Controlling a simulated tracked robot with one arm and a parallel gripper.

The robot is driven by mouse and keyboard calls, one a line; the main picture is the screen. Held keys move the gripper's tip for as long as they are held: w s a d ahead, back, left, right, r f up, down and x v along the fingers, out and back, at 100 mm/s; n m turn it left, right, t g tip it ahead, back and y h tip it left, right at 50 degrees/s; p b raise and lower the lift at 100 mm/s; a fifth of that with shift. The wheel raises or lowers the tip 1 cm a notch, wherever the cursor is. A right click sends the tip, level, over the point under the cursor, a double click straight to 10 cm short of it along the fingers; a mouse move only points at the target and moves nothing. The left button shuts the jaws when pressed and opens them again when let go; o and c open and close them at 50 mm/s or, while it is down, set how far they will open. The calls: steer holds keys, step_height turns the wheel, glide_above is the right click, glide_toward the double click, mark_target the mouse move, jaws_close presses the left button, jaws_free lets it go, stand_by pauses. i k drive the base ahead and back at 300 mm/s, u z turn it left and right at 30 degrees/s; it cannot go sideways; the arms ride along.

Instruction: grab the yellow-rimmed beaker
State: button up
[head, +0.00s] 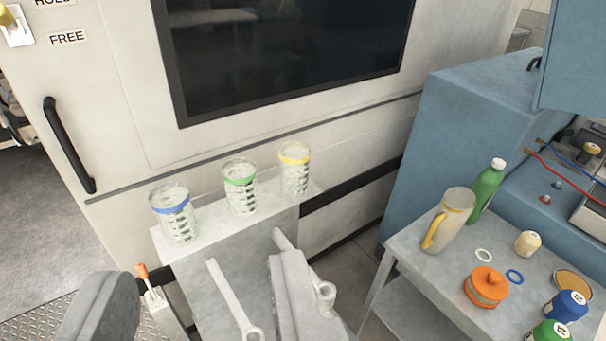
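The yellow-rimmed beaker (295,172) is clear glass with dark markings and a yellow band at its top. It stands upright at the right end of a row on a pale grey block (270,228). A green-rimmed beaker (240,189) stands to its left, and a blue-rimmed beaker (174,217) is farther left. My gripper (199,266) shows at the bottom edge as two grey fingers set wide apart. It is open and empty, nearer the camera than the beakers and apart from them.
Two grey ring-ended bars (232,301) and an orange-tipped lever (146,278) are near the block's front. A pale cabinet wall (125,125) stands behind the beakers.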

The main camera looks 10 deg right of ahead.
mark_target(294, 157)
steer(key=i, duration=0.9)
steer(key=u, duration=0.05)
